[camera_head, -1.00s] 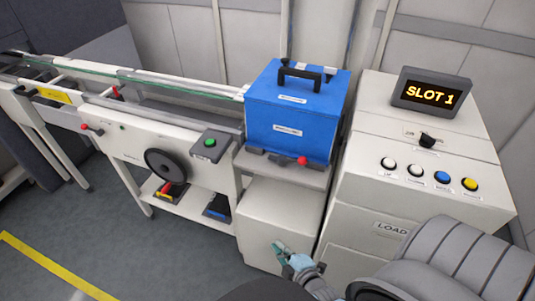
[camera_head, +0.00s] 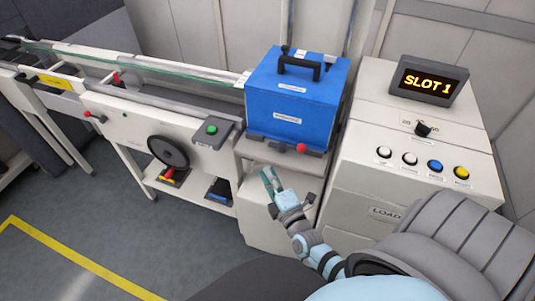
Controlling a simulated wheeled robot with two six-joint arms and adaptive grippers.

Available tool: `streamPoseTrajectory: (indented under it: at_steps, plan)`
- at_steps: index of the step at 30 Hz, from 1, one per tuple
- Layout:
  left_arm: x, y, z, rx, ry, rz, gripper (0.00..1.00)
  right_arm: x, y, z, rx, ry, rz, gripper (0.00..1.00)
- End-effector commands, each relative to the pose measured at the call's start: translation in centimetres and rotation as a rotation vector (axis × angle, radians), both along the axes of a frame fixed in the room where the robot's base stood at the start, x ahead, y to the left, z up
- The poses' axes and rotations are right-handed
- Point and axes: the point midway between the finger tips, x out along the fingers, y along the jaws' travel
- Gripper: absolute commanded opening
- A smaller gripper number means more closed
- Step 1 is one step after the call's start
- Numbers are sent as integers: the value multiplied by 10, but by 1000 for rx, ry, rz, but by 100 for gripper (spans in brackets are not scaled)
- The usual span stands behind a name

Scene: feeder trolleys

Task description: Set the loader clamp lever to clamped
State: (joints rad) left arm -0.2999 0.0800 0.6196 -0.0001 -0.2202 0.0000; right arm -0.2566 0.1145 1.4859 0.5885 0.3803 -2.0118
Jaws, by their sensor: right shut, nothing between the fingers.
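The loader clamp lever seems to be the short lever with the red knob (camera_head: 301,148) at the front of the loader shelf (camera_head: 255,154), below the blue box (camera_head: 290,105). The knob sits at the shelf's right part. My right gripper (camera_head: 268,178) is shut and empty, in front of the white cabinet under the shelf. It is below and to the left of the red knob, clearly apart from it. My left gripper does not show.
The control cabinet (camera_head: 395,185) stands at the right with a SLOT 1 display (camera_head: 429,83), a dark rotary switch (camera_head: 423,128) and several buttons. The conveyor (camera_head: 150,68) with a black handwheel (camera_head: 168,152) runs left. Other red-knobbed levers show there.

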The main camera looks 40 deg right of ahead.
Motion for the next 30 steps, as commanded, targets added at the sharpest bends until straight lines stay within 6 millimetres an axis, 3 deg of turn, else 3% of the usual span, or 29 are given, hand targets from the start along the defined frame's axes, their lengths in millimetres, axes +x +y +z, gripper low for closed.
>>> streamPoseTrajectory:
  at_steps: [6, 9, 15, 25, 30]
  plan:
    - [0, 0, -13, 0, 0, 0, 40, 47, -8, -2, -1, -2, 0, 0]
    - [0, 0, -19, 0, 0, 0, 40, 58, -23, -3, -3, 1, 1, 0]
    - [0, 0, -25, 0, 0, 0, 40, 69, -39, -2, -2, 1, 2, 0]
    - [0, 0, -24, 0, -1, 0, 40, 70, -41, -1, 0, 2, 1, 0]
    - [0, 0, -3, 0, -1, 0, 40, 74, -43, 5, 4, 2, -53, 0]
